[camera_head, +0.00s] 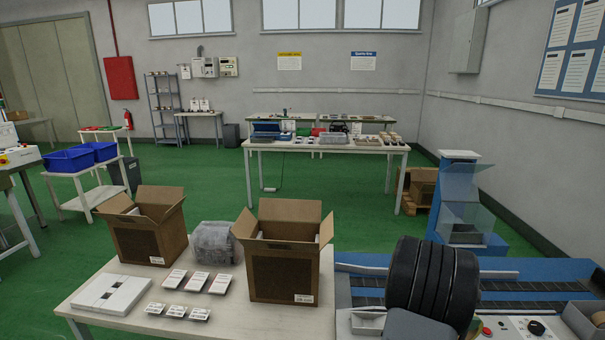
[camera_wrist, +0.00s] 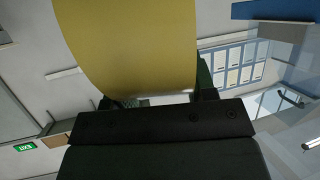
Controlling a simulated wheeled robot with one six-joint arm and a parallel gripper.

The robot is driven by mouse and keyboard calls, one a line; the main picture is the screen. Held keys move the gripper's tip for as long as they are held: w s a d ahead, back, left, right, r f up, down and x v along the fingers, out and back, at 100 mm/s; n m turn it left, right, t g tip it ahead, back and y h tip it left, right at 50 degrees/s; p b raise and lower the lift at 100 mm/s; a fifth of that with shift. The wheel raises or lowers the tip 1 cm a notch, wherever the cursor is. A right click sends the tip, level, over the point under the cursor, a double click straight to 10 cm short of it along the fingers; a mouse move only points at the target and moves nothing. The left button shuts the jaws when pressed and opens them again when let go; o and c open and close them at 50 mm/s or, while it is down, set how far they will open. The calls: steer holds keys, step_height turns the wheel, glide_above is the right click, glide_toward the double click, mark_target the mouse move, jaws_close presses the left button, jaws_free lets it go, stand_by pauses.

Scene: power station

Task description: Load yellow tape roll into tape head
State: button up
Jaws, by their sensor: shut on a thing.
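The yellow tape roll (camera_wrist: 130,40) fills the upper middle of the wrist view, its curved side towards the camera. My gripper (camera_wrist: 155,97) is shut on it, with one dark finger at each side of the roll. The roll hides most of the fingertips. Neither the roll nor the gripper shows in the head view. A blue machine with a clear shield, apparently the tape head (camera_head: 458,165), stands at the right in the head view over a blue conveyor. Where the roll sits relative to it, I cannot tell.
Dark conveyor belts (camera_head: 366,281) run at the lower right, beside a control panel (camera_head: 530,328). Two open cardboard boxes (camera_head: 284,272) and a grey wrapped bundle (camera_head: 213,243) stand on the front table (camera_head: 95,316). Green floor behind is largely clear.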

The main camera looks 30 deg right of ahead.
steer(key=w+a+n+t+p, duration=0.1)
steer(key=w+a+n+t, duration=0.2)
steer(key=w, duration=0.4)
steer(key=w+a+n+t+p, duration=0.1)
steer(key=w+n+t, duration=0.25)
steer(key=w, duration=0.35)
steer(key=w+a+f+n+t+y+p, duration=0.25)
steer(key=w+a+n+t, duration=0.5)
steer(key=w+a, duration=0.75)
steer(key=w+a+f+n+t+y+p, duration=0.25)
steer(key=a+n+y, duration=0.2)
steer(key=a, duration=0.85)
steer(key=w+a+f+n+t+y+p, duration=0.1)
steer(key=w+a+n+t+y, duration=0.25)
steer(key=a, duration=1.05)
steer(key=s+a+f+g+y, duration=0.1)
steer(key=s+f+y, duration=0.1)
steer(key=s, duration=0.6)
steer(key=shift+s+f, duration=0.35)
steer(key=shift+f, duration=0.15)
steer(key=shift+a, duration=0.1)
